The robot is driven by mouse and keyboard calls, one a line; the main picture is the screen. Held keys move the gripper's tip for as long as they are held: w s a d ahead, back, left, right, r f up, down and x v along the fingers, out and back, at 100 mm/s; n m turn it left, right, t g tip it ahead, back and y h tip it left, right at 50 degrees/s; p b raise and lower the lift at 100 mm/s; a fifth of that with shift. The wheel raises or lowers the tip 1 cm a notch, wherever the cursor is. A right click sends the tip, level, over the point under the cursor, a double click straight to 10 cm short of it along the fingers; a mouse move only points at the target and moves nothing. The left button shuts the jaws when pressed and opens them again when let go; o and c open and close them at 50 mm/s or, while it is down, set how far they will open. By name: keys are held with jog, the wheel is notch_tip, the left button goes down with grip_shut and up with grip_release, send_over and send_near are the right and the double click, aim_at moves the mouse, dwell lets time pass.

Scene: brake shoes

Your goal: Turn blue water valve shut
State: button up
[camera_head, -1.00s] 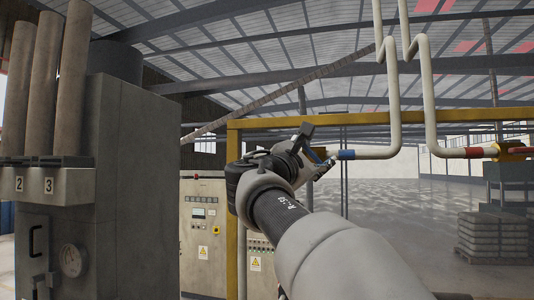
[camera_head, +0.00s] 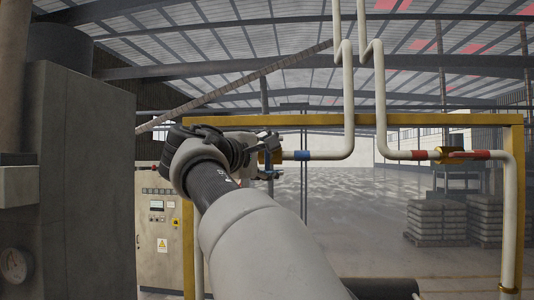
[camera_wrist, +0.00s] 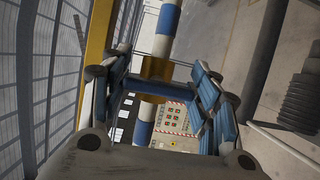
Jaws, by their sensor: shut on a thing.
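The blue water valve is a brass body (camera_head: 265,157) in a pipe with blue and white bands (camera_head: 302,155), left of centre in the head view. In the wrist view its brass body (camera_wrist: 156,69) sits on the banded pipe (camera_wrist: 166,24), with the blue handle (camera_wrist: 152,83) in front. My gripper (camera_head: 270,156) is at the valve. In the wrist view my gripper (camera_wrist: 160,72) has its fingers on either side of the blue handle and is shut on it. The handle's exact angle is partly hidden by the fingers.
A second valve (camera_head: 437,155) with red bands stands to the right on the yellow frame (camera_head: 440,119). A grey cabinet (camera_head: 85,180) is close at left, and a control panel (camera_head: 157,225) stands behind my arm. Stacked pallets (camera_head: 437,220) stand at right on open floor.

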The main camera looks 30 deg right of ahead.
dwell(0.5)
jog(key=o, duration=1.1)
jog(key=v, duration=1.2)
